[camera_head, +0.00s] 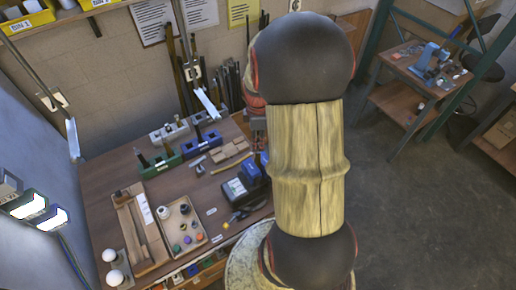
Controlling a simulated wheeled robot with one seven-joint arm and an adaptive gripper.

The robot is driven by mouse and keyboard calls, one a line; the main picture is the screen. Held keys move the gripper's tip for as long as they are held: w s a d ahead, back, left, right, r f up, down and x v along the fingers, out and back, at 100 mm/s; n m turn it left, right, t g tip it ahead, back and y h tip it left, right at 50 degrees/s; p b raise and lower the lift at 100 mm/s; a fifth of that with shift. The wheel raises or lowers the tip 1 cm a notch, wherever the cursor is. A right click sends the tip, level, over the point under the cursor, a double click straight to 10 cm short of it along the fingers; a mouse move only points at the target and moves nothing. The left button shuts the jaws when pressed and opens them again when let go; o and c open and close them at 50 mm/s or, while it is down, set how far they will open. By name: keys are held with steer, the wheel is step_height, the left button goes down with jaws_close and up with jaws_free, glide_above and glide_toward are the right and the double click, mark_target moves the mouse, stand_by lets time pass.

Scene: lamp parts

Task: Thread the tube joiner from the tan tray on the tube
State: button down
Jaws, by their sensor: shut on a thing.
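The tan tray (206,237) lies on the brown workbench, with white cups and several small coloured parts in it. I cannot tell which part, if any, is the tube joiner. A green block (159,166) and a dark blue block (202,146) stand behind the tray, each with a dark upright piece. I cannot tell which of these is the tube. My gripper (258,132) shows only in part at the bench's right side, mostly behind my arm. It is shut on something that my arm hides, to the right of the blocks.
A wooden tray (124,207) with a long strip lies left of the tan tray. White bulbs (112,266) stand at the front left corner. A black box (236,192) and small loose parts lie to the right. Grey blocks (168,132) stand near the back wall.

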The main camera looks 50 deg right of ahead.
steer(key=shift+f, duration=0.3)
stand_by(0.6)
steer(key=c, duration=2.2)
jaws_free()
jaws_close()
steer(key=shift+s+a+f, duration=0.1)
steer(key=shift+f, duration=0.1)
steer(key=m, duration=0.3)
steer(key=shift+f+m, duration=0.1)
steer(key=shift+m, duration=0.3)
steer(key=m, duration=0.3)
steer(key=shift+s+a+f, duration=0.1)
